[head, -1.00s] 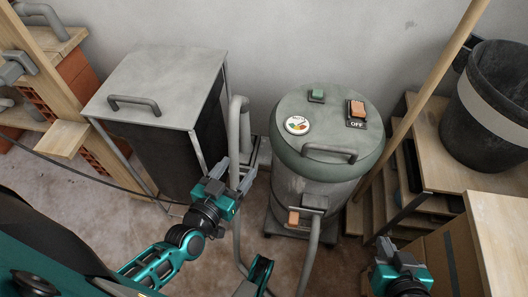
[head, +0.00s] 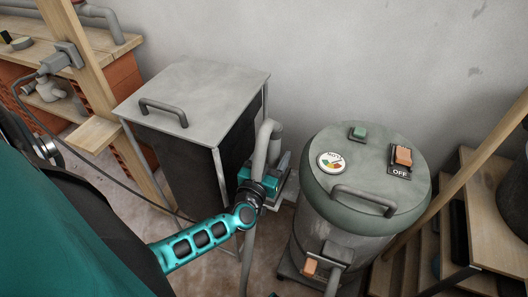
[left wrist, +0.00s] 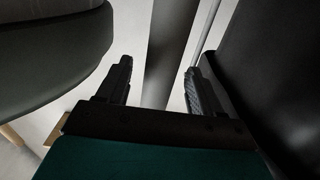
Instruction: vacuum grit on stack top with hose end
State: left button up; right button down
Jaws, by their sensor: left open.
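The grey hose (head: 261,150) stands upright between the dark bin and the vacuum drum, its bent end at the top. The vacuum drum (head: 345,225) has a green-grey lid with a dial, a green button and an orange switch (head: 403,156) labelled OFF. My left gripper (head: 283,172) is at the hose. In the left wrist view my open fingers (left wrist: 157,68) stand either side of a grey tube (left wrist: 172,45), with gaps showing. A board on red bricks (head: 115,48) at upper left may be the stack; I cannot make out grit. My right gripper is out of view.
The dark bin with a grey lid (head: 215,88) stands close left of the hose. A wooden post (head: 85,70) and a thin cable (head: 105,182) are further left. Wooden steps (head: 490,205) and a slanted pole (head: 488,148) are at right.

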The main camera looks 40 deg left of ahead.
aim_at(277, 131)
pick_arm(q)
jog(key=shift+x, duration=1.55)
jog(key=shift+d, duration=0.1)
grip_shut()
jog(key=shift+r+p, duration=1.55)
jog(key=shift+p, duration=0.1)
notch_tip(277, 131, up, 4)
jog(key=p, duration=0.4)
jog(key=shift+f, duration=0.25)
